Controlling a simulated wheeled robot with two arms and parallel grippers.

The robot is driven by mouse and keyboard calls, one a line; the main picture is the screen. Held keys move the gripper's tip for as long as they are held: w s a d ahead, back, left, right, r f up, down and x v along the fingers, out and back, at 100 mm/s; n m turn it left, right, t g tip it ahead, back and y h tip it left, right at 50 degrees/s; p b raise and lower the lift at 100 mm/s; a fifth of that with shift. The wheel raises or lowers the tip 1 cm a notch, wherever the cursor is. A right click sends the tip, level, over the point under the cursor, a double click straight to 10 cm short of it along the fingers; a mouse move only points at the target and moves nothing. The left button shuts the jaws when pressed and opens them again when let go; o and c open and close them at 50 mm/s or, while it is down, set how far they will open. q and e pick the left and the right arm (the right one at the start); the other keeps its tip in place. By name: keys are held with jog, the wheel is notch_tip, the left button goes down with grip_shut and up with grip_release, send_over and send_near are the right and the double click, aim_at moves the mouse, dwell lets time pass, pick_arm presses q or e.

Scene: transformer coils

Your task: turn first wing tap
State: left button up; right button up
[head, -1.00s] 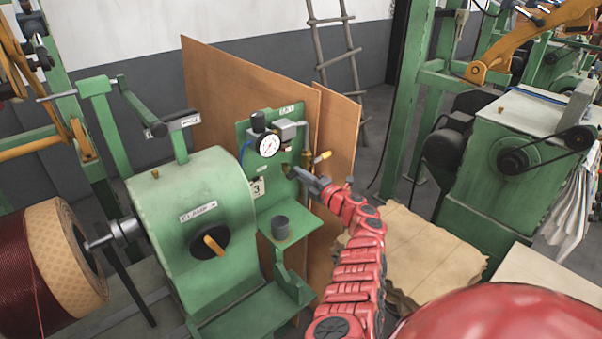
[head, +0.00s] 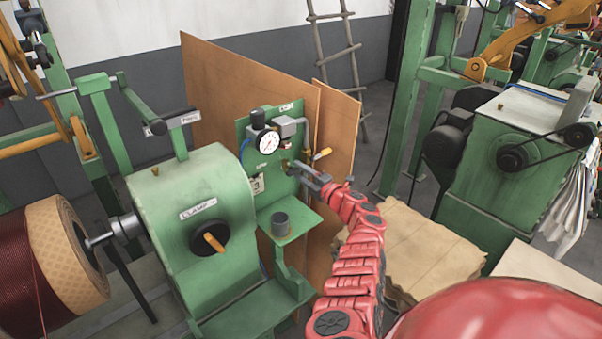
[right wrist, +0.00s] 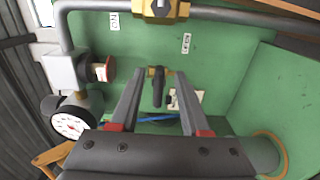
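A dark wing tap on a brass fitting (right wrist: 158,90) sticks out from the green panel (head: 262,178) in the right wrist view. My right gripper (right wrist: 157,80) is open, with one finger on each side of the tap. Gaps show between the tap and both fingers. My left gripper is not in view.
A round pressure gauge (head: 268,143) and grey pipework are on the panel. A grey cup (head: 281,224) stands on the green shelf below. A green clamp machine (head: 195,205) is on the left, and brown boards (head: 335,115) stand behind.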

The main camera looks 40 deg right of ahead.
jog(key=s+d+b, duration=0.1)
jog(key=s, duration=1.6)
jog(key=shift+s+d, duration=0.15)
jog(key=shift+s, duration=0.05)
dwell(0.5)
